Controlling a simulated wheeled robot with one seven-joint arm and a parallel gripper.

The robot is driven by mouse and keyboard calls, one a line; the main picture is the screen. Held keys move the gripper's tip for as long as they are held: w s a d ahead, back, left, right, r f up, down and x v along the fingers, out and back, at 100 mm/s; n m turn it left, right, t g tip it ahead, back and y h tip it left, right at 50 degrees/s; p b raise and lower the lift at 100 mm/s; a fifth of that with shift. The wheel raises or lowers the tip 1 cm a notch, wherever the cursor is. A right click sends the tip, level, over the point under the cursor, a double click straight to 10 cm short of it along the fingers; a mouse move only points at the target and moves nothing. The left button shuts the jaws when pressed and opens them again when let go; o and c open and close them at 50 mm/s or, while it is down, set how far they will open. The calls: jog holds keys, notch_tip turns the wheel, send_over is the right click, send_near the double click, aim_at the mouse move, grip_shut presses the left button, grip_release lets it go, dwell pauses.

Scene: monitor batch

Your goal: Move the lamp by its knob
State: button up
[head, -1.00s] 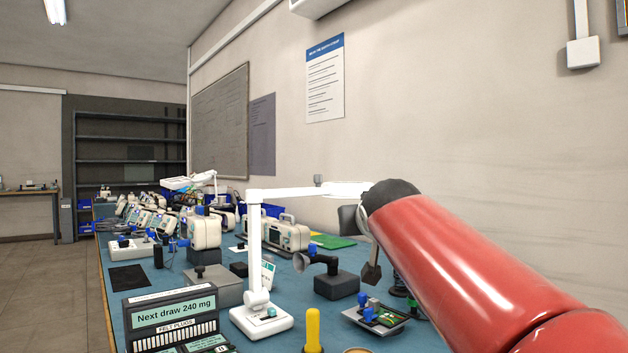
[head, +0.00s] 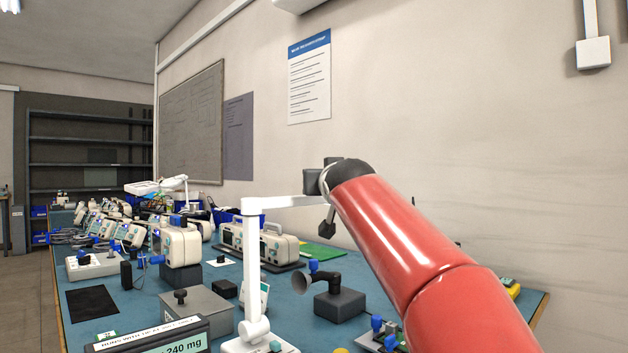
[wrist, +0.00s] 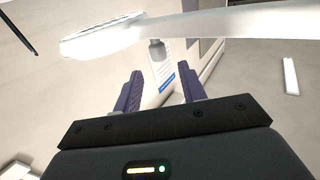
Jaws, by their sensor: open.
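A white jointed lamp (head: 253,260) stands on the blue bench. Its square base is at the bottom of the head view, and its arm (head: 285,202) reaches right toward my gripper. In the head view my wrist hides the lamp's head. In the wrist view the lamp's head and arm (wrist: 215,22) cross the top, and a grey knob (wrist: 157,50) hangs below them. My gripper (wrist: 160,76) is open and empty. The knob appears between its two purple-grey fingers, just beyond the tips. I cannot tell the remaining gap.
Below my arm, a dark block with a horn (head: 325,290) stands on the bench (head: 215,270). A grey box (head: 195,308) and a labelled display (head: 165,340) sit left of the lamp. Cream monitors (head: 262,243) stand behind. The wall is close on the right.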

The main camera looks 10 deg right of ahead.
jog(key=w+p, duration=0.1)
jog(key=w, duration=0.2)
jog(key=w+p, duration=0.1)
jog(key=w, duration=0.2)
jog(key=shift+w+d, duration=0.2)
jog(key=shift+w, duration=0.2)
grip_shut()
